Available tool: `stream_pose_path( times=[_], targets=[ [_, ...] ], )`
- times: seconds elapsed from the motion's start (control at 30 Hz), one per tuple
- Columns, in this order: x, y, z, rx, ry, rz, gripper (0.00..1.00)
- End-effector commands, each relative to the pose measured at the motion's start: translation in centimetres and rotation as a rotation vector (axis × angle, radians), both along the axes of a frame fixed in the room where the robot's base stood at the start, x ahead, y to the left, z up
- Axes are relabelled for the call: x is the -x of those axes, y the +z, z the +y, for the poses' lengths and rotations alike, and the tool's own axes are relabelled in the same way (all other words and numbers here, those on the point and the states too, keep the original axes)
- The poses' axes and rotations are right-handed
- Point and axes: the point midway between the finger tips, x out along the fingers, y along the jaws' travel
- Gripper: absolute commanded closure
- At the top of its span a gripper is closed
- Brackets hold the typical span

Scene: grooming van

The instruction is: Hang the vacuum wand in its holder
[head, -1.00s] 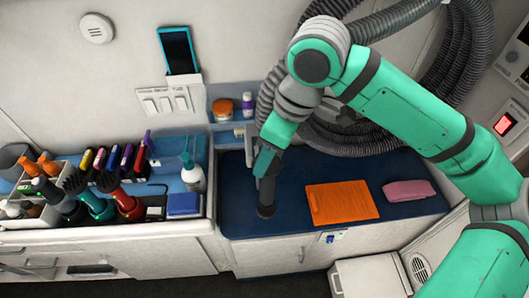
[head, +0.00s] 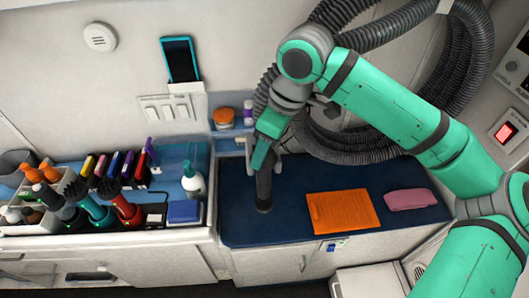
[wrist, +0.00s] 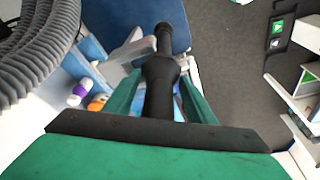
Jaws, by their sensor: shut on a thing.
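The black vacuum wand (head: 264,190) hangs roughly upright from my gripper (head: 262,158), its lower end over the blue counter mat. In the wrist view my gripper (wrist: 150,98) has its green fingers shut on the wand (wrist: 160,80), whose narrow tube points away from me. The pale grey holder (head: 241,138) is on the wall by the small shelf, partly hidden by my arm. In the wrist view the holder (wrist: 122,59) shows pale parts close beside the wand. I cannot tell whether they touch.
The ribbed grey hose (head: 480,110) loops along the wall behind my arm. A white spray bottle (head: 193,182) and a tool tray stand left. An orange-lidded jar (head: 223,118) sits on the shelf.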

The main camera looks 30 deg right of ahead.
Motion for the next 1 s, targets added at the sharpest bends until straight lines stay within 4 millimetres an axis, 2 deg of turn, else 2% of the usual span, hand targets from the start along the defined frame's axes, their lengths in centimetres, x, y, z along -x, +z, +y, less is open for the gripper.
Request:
stream_pose_path(
  times=[0.5, 1.0],
  targets=[
    [-3.4, 0.1, -0.8, -0.001, 0.014, -0.001, 0.77],
    [-4.1, 0.1, -1.9, 0.000, 0.002, -0.001, 0.77]
  ],
)
